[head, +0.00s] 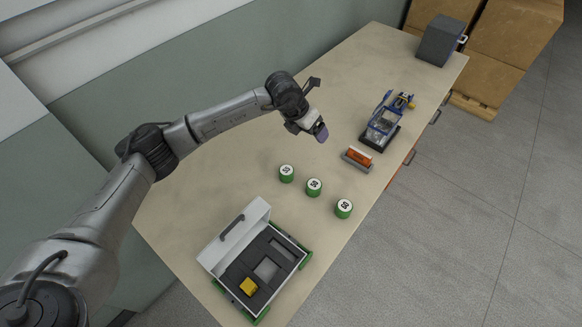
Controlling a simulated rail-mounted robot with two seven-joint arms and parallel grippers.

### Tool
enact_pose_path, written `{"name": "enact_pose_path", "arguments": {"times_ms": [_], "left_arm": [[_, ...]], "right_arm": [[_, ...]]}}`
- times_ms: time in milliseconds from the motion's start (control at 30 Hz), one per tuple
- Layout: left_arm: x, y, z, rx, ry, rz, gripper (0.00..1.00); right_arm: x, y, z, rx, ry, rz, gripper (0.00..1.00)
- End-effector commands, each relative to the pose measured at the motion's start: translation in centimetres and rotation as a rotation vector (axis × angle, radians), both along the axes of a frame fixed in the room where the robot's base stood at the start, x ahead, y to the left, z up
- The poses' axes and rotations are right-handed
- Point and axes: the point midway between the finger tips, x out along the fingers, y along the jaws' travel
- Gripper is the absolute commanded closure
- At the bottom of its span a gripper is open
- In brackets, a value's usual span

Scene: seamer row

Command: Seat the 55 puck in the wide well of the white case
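Three green pucks with white numbered tops stand in a slanting row mid-table: a left puck (286,173), a middle puck (313,187) and a right puck (344,208). Their numbers are too small to read surely, so I cannot tell which is the 55 puck. The white case (222,243) stands open at the near end, its dark insert holding a light grey square well (266,269), a narrow slot (283,250) and a well with a yellow block. My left gripper (320,132) hangs above the table beyond the pucks, apart from them; its finger opening is unclear. My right gripper is out of view.
A yellow block (248,287) sits in the case. An orange item (358,156) in a grey holder and a blue machine (382,125) stand near the table's right edge. A dark grey box (440,40) is at the far end. The table beside the wall is clear.

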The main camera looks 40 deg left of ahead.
Motion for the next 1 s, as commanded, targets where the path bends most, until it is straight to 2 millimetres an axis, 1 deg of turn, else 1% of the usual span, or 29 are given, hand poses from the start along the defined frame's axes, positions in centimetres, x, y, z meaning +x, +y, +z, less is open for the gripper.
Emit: {"name": "enact_pose_path", "arguments": {"times_ms": [33, 100, 200, 300, 400, 467, 567, 800, 1000], "left_arm": [[-0.9, 0.9, -0.6, 0.059, 0.067, 0.016, 0.18], [-2.2, 2.1, -1.1, 0.131, 0.154, 0.043, 0.18], [-3.8, 3.3, -1.5, 0.199, 0.259, 0.076, 0.18], [-5.0, 3.9, -1.6, 0.235, 0.338, 0.102, 0.18], [-5.8, 4.3, -1.8, 0.255, 0.384, 0.126, 0.18], [-5.8, 4.3, -2.3, 0.254, 0.392, 0.145, 0.18], [-5.8, 4.3, -3.7, 0.251, 0.393, 0.156, 0.18], [-5.8, 4.3, -7.8, 0.249, 0.392, 0.155, 0.18], [-5.7, 4.2, -9.8, 0.249, 0.390, 0.155, 0.18]], "right_arm": [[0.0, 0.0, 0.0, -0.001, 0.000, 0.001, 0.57], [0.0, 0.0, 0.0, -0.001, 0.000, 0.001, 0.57], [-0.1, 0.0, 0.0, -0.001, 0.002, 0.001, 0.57], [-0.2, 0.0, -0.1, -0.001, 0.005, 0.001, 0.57], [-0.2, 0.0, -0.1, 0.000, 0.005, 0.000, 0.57], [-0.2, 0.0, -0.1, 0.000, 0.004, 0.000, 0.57], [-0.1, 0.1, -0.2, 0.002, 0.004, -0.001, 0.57], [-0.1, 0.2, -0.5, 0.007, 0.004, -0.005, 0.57], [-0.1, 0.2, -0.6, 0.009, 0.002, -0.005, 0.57]]}}
